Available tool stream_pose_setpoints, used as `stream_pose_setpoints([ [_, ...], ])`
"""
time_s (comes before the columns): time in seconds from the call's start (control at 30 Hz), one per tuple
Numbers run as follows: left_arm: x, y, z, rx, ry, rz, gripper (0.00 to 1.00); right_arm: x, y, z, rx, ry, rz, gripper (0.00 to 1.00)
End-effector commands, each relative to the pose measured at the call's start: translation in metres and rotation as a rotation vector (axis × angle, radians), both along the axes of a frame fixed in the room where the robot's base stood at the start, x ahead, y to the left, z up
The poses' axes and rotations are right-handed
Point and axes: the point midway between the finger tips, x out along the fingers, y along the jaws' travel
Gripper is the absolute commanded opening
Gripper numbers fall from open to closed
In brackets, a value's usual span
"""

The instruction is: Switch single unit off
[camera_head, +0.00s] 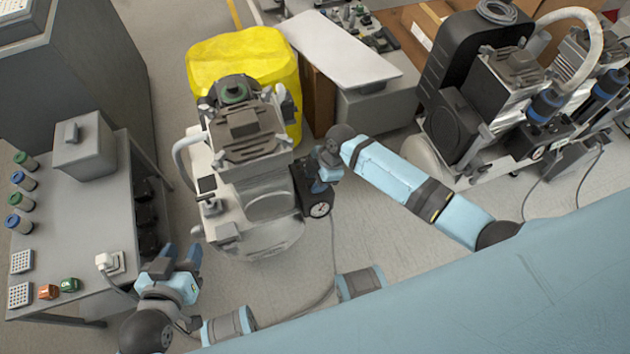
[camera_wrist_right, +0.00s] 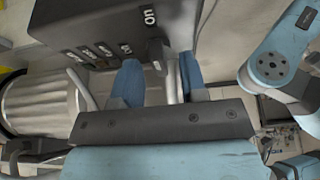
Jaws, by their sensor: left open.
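The single compressor unit (camera_head: 245,150) stands on the floor in the middle of the head view. A black switch box (camera_head: 308,190) with a round gauge is on its right side. In the right wrist view the box (camera_wrist_right: 110,28) carries white lettering, with "on" readable, and a small dark switch knob (camera_wrist_right: 157,52) on its lower edge. My right gripper (camera_wrist_right: 160,80) is open, its blue fingers on either side of the knob; contact cannot be told. In the head view it is partly hidden beside the box. My left gripper (camera_head: 181,255) is open and empty, low left.
A grey table (camera_head: 75,225) with a socket, bottles and small parts stands at the left. A yellow container (camera_head: 245,55) is behind the unit. Other compressors (camera_head: 490,100) stand at the right. A cable runs across the floor below the unit.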

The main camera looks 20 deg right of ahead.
Motion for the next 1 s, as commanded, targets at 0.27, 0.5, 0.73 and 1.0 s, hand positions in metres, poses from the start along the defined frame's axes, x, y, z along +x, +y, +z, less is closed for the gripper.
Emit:
stream_pose_setpoints([
  [0.27,0.0004,0.0,0.0003,-0.002,-0.002,0.0,0.43,-0.0003,0.0032,-0.0058,0.001,0.0,0.0,0.39],
  [0.5,0.0003,0.0004,-0.0013,0.0,0.0,0.0,0.43,-0.0003,0.003,-0.0057,0.001,0.0,0.0,0.1],
  [0.73,0.0004,0.0011,-0.0018,0.002,0.001,0.0,0.43,-0.0004,0.0029,-0.0056,0.001,0.0,0.002,0.0],
  [1.0,0.0003,0.0015,-0.0012,0.002,0.001,0.001,0.43,0.0,0.0019,-0.0057,-0.001,0.001,0.064,0.0],
])
